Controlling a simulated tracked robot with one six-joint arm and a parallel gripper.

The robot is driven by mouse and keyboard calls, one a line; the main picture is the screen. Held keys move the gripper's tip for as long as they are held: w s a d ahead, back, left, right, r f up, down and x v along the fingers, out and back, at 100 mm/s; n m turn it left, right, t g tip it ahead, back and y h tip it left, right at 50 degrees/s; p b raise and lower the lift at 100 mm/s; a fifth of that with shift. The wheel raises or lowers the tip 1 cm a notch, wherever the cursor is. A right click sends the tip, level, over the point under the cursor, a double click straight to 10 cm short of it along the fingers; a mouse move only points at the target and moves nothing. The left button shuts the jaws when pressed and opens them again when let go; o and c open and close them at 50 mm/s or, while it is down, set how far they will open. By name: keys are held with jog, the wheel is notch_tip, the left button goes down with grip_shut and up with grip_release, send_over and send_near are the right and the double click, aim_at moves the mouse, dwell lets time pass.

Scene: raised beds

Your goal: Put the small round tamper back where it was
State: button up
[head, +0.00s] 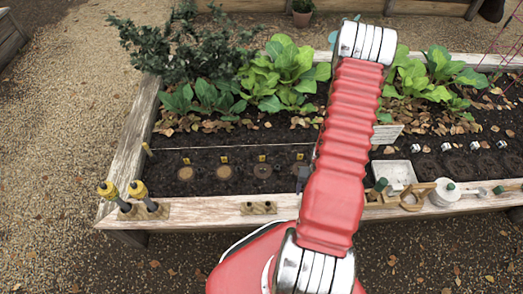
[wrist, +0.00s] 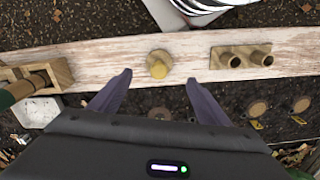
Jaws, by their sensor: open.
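That block also shows on the front plank in the head view (head: 258,208). My gripper (wrist: 159,77) is open, its two fingers apart with the tamper ahead of and between their tips; I see no contact. In the head view my red arm hides the tamper.
Two yellow-handled tools (head: 122,195) stand in a holder at the plank's left corner. Green-ended tools in a wooden rack (wrist: 35,85) and a white tray (head: 395,174) are on the other side. Round marked spots (head: 224,171) line the soil behind the plank.

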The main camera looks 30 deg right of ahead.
jog(key=w+a+r+n+t, duration=0.1)
jog(key=w+a+r, duration=0.3)
jog(key=r, duration=0.6)
jog(key=w+a+r+n+t+h, duration=0.1)
jog(key=w+a+r+n, duration=0.1)
jog(key=w+r, duration=0.5)
jog(key=w+a+r+n, duration=0.1)
jog(key=w+a+r, duration=0.25)
jog(key=r, duration=0.85)
jog(key=s+a+r+n+t, duration=0.2)
jog(key=s+a+r+n, duration=0.1)
jog(key=a+r, duration=0.95)
jog(key=s+a+r+n+t+y, duration=0.1)
jog(key=s+a+r, duration=0.6)
jog(key=r, duration=0.3)
jog(key=shift+s+a+n+t, duration=0.15)
jog(key=shift+s+n+t, duration=0.2)
jog(key=shift+s, duration=0.3)
jog(key=shift+o, duration=0.3)
